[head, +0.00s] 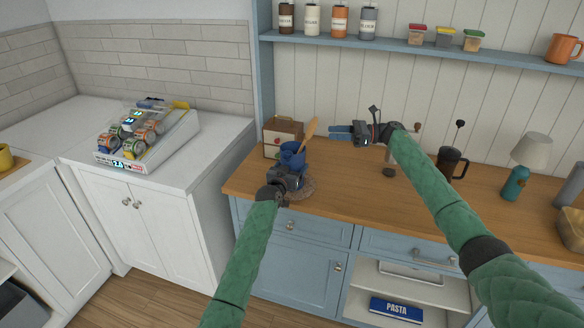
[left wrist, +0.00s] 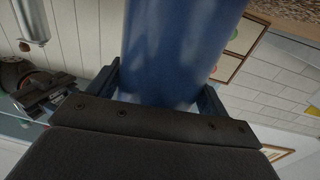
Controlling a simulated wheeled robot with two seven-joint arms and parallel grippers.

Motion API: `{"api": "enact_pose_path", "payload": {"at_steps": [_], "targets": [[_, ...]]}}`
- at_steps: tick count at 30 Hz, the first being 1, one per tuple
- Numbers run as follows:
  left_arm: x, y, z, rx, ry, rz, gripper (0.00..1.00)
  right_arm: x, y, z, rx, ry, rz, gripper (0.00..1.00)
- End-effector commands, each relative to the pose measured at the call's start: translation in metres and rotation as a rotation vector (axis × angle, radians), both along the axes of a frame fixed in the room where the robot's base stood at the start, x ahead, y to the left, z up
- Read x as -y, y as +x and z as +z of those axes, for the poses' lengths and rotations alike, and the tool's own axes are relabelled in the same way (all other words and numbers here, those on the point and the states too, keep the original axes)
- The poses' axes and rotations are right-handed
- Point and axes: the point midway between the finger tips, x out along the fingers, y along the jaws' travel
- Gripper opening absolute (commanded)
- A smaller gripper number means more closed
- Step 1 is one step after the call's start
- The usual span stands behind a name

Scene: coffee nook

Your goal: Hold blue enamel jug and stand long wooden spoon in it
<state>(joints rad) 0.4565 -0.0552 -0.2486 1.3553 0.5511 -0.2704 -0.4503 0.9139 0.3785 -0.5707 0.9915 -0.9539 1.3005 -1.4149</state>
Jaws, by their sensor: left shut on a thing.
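The blue enamel jug (head: 293,158) is at the left end of the wooden counter, roughly upright. My left gripper (head: 287,177) is shut on its near side; the jug (left wrist: 175,50) fills the middle of the left wrist view between the fingers. I cannot tell whether its base touches the counter. The long wooden spoon (head: 309,130) stands in the jug, leaning right, its upper part above the rim and its lower end hidden. My right gripper (head: 342,132) is to the right of the spoon, apart from it, with its blue fingers open and empty.
A wooden box (head: 283,136) stands behind the jug. A round clear item (head: 304,188) lies by my left gripper. A dark coffee press (head: 452,164) and a teal lamp (head: 516,184) stand farther right. A shelf (head: 400,42) with jars runs above. The counter's front middle is clear.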

Motion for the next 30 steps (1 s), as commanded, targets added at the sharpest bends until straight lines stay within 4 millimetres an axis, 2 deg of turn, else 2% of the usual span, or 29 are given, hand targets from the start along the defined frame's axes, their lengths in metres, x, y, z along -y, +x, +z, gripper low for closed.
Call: {"api": "enact_pose_path", "payload": {"at_steps": [6,7,10,20,26,30], "targets": [[0.0,0.0,0.0,0.0,0.0,0.0,0.49,0.0,0.0,0.0,0.0,0.0,0.0,0.37],[0.0,0.0,0.0,0.0,0.0,0.0,0.82,0.0,0.0,0.0,0.0,0.0,0.0,0.37],[0.0,0.0,0.0,0.0,0.0,0.0,1.0,0.0,0.0,0.0,0.0,0.0,0.0,0.37],[-0.002,-0.004,0.0,0.0,0.0,0.0,1.0,0.0,0.0,0.0,0.0,0.0,0.0,0.37],[-0.011,-0.027,-0.001,0.0,-0.001,0.0,1.0,0.0,0.0,0.0,0.0,0.0,0.0,0.37],[-0.021,-0.05,-0.002,-0.001,0.002,0.0,1.0,0.0,0.0,0.0,0.0,0.0,0.0,0.37]]}}
